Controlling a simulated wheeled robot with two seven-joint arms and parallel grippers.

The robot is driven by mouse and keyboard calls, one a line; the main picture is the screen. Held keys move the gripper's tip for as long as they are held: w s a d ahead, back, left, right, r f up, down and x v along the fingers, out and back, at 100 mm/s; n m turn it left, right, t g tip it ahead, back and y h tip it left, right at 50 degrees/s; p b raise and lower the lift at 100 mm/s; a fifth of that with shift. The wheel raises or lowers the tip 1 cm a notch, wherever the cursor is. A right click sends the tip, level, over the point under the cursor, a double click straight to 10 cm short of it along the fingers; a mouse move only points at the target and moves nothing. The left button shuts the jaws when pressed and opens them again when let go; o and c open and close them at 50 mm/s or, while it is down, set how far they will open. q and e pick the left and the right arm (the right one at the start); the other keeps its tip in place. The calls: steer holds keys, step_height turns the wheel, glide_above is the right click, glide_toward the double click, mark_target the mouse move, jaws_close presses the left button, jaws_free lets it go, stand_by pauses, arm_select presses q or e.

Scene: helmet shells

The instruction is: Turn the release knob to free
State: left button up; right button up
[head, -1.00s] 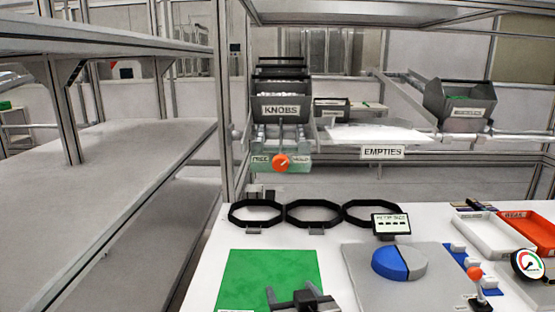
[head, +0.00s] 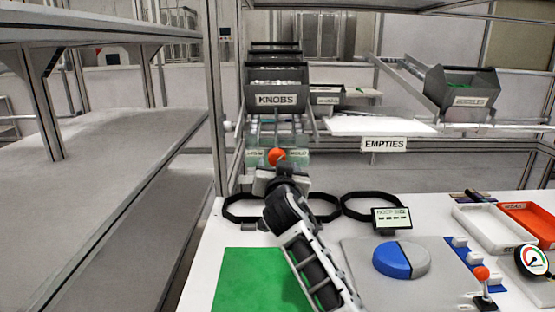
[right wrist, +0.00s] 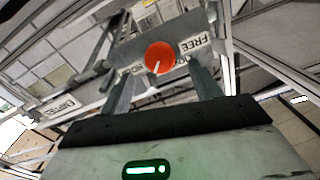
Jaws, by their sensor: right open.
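The orange-red release knob (head: 277,156) sits on a pale green plate below the KNOBS bin, between a FREE label at left and a HOLD label at right. My right gripper (head: 277,175) is just in front of and below the knob, covering part of the plate. In the right wrist view the knob (right wrist: 160,57) shows beyond the open fingers of the right gripper (right wrist: 163,82), roughly centred between them; contact cannot be told. Its white pointer line slants down-left there, away from the FREE label (right wrist: 194,45). My left gripper is out of view.
The KNOBS bin (head: 277,88) stands above the plate. Black ring holders (head: 368,207) line the table's back edge behind a green mat (head: 250,280). A small display (head: 391,219) and blue-and-grey disc (head: 400,260) are at right. An EMPTIES shelf (head: 384,145) is right of the plate.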

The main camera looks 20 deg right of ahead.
mark_target(274, 155)
steer(key=x, duration=0.4)
steer(key=shift+w, duration=0.15)
steer(key=c, duration=1)
